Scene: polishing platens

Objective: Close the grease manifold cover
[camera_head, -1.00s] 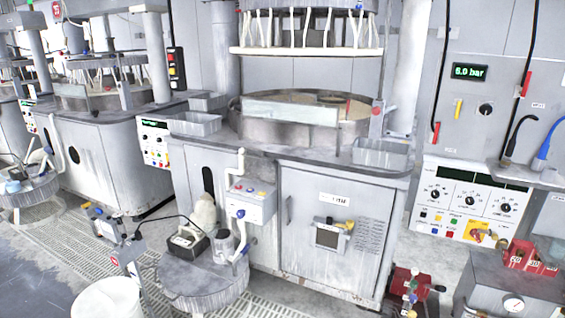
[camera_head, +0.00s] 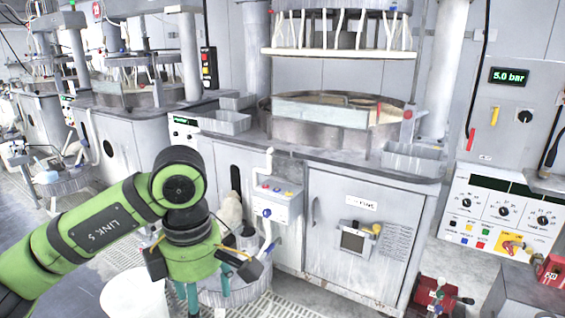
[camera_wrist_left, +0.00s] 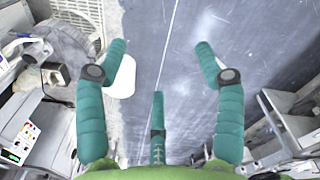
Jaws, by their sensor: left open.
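I cannot single out the grease manifold cover for certain in either view. A small red unit with knobs and a handle (camera_head: 437,297) stands on the floor at the lower right of the head view, and no cover can be told on it. My left gripper (camera_head: 205,296) points down in front of the polishing machine, left of its control box, well away from the red unit. In the left wrist view its teal fingers (camera_wrist_left: 162,52) are spread apart with nothing between them, over grey floor. My right gripper is in neither view.
A white bucket (camera_head: 135,298) stands left of the left gripper. A round stand (camera_head: 248,292) is partly hidden behind the gripper. The machine's grey cabinet (camera_head: 340,205) blocks the space behind. A grey box (camera_head: 512,292) stands at the lower right edge.

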